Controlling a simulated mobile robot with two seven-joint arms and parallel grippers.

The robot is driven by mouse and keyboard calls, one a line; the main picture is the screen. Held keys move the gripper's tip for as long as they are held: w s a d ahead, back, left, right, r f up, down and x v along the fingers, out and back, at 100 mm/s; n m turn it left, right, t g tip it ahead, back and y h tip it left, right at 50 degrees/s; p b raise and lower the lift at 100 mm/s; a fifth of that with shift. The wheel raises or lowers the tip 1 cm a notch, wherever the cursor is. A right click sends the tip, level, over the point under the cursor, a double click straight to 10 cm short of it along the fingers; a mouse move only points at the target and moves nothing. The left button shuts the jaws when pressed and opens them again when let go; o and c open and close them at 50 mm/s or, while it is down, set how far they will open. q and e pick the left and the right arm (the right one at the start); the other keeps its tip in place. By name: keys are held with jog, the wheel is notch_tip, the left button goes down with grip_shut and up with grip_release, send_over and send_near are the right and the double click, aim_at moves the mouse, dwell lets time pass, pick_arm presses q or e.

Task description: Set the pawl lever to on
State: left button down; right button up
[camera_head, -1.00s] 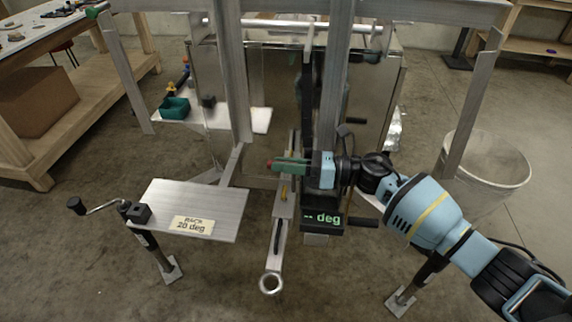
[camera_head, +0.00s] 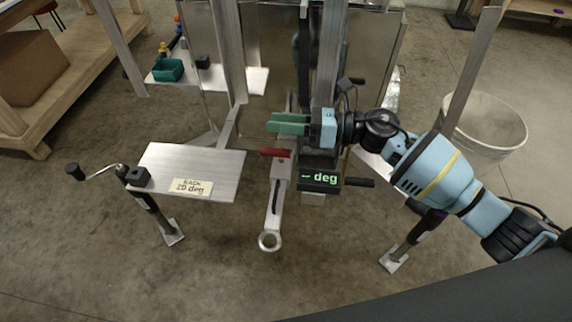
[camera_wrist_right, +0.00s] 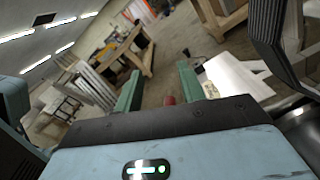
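The pawl lever's red handle (camera_head: 275,153) sticks out to the left from the upper part of the metal tow bar (camera_head: 279,185). My right gripper (camera_head: 287,123) is open, its two green fingers pointing left, just above the red handle in the head view. In the right wrist view the right gripper (camera_wrist_right: 160,88) shows its fingers spread, with a red rounded end (camera_wrist_right: 169,100) low between them. I see no contact between fingers and handle. A display (camera_head: 320,179) reading "-- deg" sits right of the bar. My left gripper is out of view.
A metal plate labelled "RACK 20 deg" (camera_head: 215,160) stands to the left, with a crank (camera_head: 95,172) beside it. Trailer uprights (camera_head: 328,60) rise behind the gripper. A grey bin (camera_head: 485,125) stands at right. The floor in front is clear.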

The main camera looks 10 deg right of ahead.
jog(key=s+a+r+p, duration=0.1)
jog(key=s, duration=1.2)
jog(key=shift+a+r, duration=0.15)
jog(key=shift+a, duration=0.25)
